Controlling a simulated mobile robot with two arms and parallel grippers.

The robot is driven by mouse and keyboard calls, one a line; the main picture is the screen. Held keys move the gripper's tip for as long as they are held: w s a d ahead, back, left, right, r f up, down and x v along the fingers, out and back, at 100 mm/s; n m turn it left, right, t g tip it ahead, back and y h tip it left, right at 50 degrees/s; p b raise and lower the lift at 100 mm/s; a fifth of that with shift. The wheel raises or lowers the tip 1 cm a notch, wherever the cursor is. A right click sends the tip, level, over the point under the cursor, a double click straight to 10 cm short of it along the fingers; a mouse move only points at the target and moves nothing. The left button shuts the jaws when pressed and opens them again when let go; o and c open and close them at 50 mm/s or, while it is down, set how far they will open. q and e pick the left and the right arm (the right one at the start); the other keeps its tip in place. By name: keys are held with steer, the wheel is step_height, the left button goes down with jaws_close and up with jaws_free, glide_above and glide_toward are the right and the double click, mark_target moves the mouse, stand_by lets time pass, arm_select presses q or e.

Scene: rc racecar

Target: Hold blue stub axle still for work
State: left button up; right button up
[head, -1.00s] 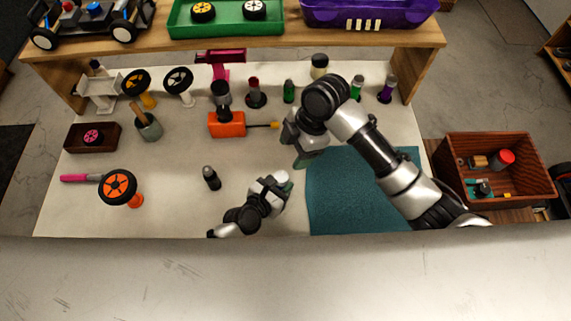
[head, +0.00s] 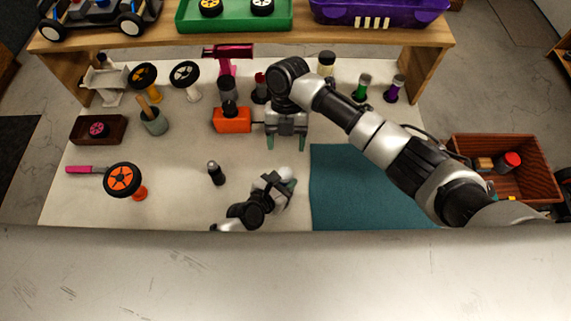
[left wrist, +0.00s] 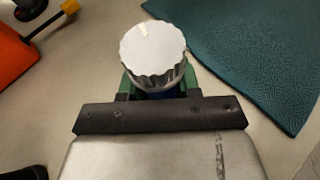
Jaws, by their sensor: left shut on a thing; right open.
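My left gripper (head: 287,182) is low over the bench, left of the teal mat. My right gripper (head: 286,142) is open and empty, fingers pointing down, above and behind the left one, beside the orange tool.
The teal mat (head: 350,185) is bare. An orange block-shaped tool (head: 232,121) stands left of my right gripper. A small dark bottle (head: 216,173) and an orange wheel (head: 123,180) are at left. Stands and pots line the back under a shelf (head: 290,38). A wooden crate (head: 540,178) is right.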

mark_target(286, 170)
steer(key=x, duration=0.8)
steer(key=shift+c, duration=0.2)
steer(key=c, duration=0.9)
